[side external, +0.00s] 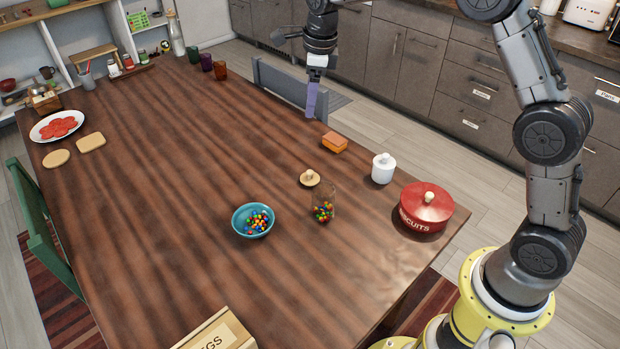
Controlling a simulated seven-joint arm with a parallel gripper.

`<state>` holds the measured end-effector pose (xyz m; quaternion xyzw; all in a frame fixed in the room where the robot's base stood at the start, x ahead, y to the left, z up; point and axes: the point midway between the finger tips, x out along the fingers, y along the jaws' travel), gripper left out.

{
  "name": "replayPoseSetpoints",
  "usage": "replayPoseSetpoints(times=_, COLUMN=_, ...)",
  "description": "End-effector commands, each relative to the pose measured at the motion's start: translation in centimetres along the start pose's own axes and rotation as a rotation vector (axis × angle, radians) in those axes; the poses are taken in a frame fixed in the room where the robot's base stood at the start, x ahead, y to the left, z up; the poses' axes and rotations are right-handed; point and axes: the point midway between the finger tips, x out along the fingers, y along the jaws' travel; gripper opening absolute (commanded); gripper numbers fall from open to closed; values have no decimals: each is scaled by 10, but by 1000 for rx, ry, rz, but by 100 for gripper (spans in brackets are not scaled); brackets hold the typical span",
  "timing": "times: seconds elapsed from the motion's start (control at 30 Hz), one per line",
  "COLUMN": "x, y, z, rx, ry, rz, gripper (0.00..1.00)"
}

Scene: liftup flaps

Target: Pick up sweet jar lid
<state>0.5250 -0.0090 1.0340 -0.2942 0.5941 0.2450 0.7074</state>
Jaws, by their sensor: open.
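The sweet jar lid, a pale wooden disc with a round knob (309,179), shows at the upper left of the clear sweet jar (323,207), which holds colourful sweets. I cannot tell whether the lid rests on the jar's rim or on the table behind it. My gripper (311,112) points down near the far table edge, above and behind the lid and well apart from it. It is open and empty, seen nearly edge-on, so the gap between its fingers is hard to make out.
On the wooden table (190,230), an orange block (334,142), a white lidded pot (383,168) and a red biscuit tin (427,207) stand near the jar. A teal bowl of sweets (253,220) is at its left. A chair back (290,88) stands behind the far edge.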

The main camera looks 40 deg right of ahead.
Motion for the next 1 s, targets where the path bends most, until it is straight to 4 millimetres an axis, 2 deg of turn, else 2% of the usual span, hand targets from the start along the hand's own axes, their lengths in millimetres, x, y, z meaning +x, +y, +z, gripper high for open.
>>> replayPoseSetpoints(times=0.03, x=27, y=-4, z=2, rx=2, ry=26, rz=26, gripper=82)
replayPoseSetpoints(times=0.1, x=56, y=-6, z=4, rx=2, ry=53, rz=54, gripper=82)
replayPoseSetpoints(times=0.23, x=95, y=-2, z=-2, rx=2, ry=98, rz=101, gripper=82)
replayPoseSetpoints(times=0.47, x=126, y=5, z=-9, rx=2, ry=125, rz=129, gripper=82)
replayPoseSetpoints(times=0.8, x=184, y=13, z=-17, rx=1, ry=124, rz=129, gripper=82)
replayPoseSetpoints(times=1.0, x=198, y=14, z=-18, rx=1, ry=123, rz=127, gripper=82)
